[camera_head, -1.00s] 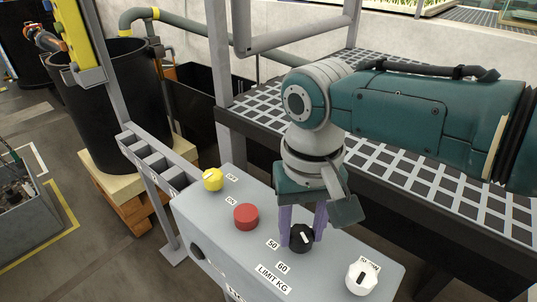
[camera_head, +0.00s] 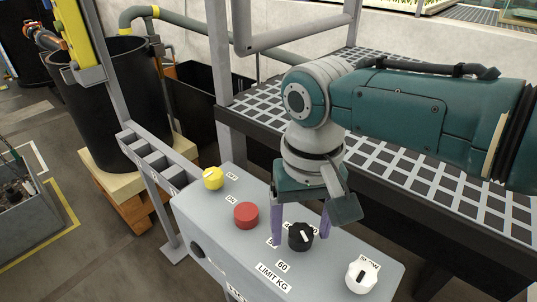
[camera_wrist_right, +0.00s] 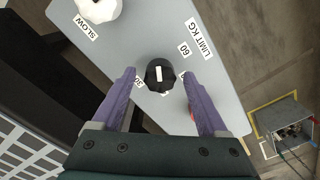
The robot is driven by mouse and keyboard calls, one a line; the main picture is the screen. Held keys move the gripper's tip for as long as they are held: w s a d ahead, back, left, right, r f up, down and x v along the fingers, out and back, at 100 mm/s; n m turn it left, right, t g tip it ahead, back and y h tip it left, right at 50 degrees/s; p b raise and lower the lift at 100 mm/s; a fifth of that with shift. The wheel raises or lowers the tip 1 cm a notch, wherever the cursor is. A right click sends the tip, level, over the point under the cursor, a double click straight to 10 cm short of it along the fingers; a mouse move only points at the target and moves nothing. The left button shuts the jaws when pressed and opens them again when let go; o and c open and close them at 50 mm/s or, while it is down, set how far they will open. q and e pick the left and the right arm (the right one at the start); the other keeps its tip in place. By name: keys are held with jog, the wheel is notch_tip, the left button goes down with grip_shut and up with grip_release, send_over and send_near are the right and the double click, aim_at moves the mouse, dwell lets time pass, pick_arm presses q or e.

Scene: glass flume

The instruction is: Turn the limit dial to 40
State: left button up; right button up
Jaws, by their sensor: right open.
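The black limit dial (camera_head: 300,237) with a white pointer mark sits on the grey control panel (camera_head: 215,235). Its scale reads 60 on one side, and a finger partly covers another number. My right gripper (camera_head: 301,232) points down over the dial, open, with one purple finger on each side and a gap to it. In the right wrist view the dial (camera_wrist_right: 160,75) lies between the spread fingertips, with 30 and 60 legible around it. The pointer lies roughly along the fingers there, its end towards the gripper; the number it meets is not clearly readable. My left gripper is not in view.
On the panel are a yellow button (camera_head: 213,179), a red button (camera_head: 246,215) and a white knob (camera_head: 361,277), which stands close to the right of the dial. A black grating deck (camera_head: 440,195) lies behind the panel. A black bin (camera_head: 110,105) stands at the left.

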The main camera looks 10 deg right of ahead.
aim_at(301, 232)
notch_tip(301, 232, up, 9)
jog(key=p, duration=0.3)
jog(key=shift+f, duration=0.15)
jog(key=shift+r, duration=0.6)
